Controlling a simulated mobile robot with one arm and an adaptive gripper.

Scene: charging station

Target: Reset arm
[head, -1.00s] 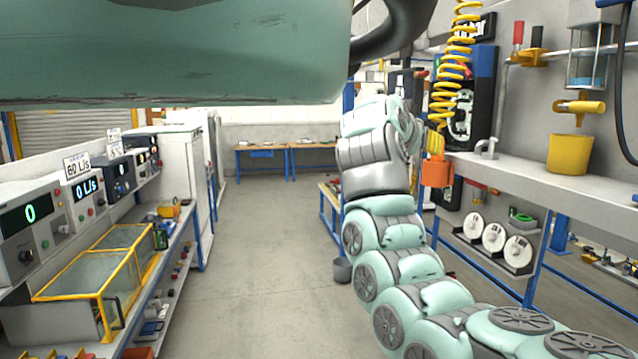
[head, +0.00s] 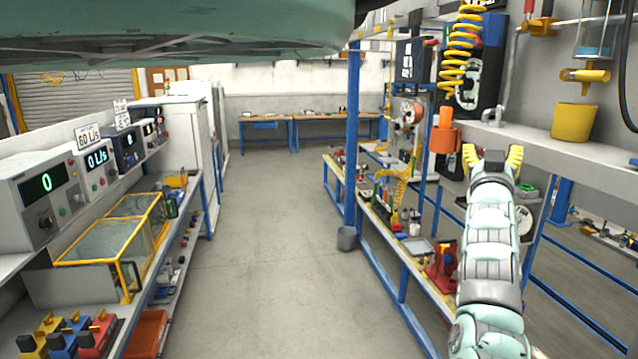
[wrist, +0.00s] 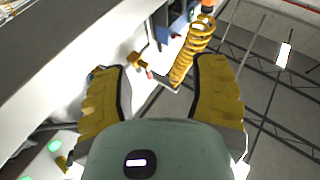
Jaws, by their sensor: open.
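The gripper's two yellow fingers are spread apart. In the wrist view my gripper (wrist: 160,88) is open with nothing between its fingers. A yellow coiled hose (wrist: 192,50) shows beyond the fingertips there, apart from them.
The shelf (head: 590,158) with a yellow cup (head: 573,122) is close on the right. An orange cup (head: 445,132) and the yellow coil (head: 455,60) hang near my gripper. A workbench (head: 405,255) stands left of my arm. The middle aisle floor (head: 270,260) is clear.

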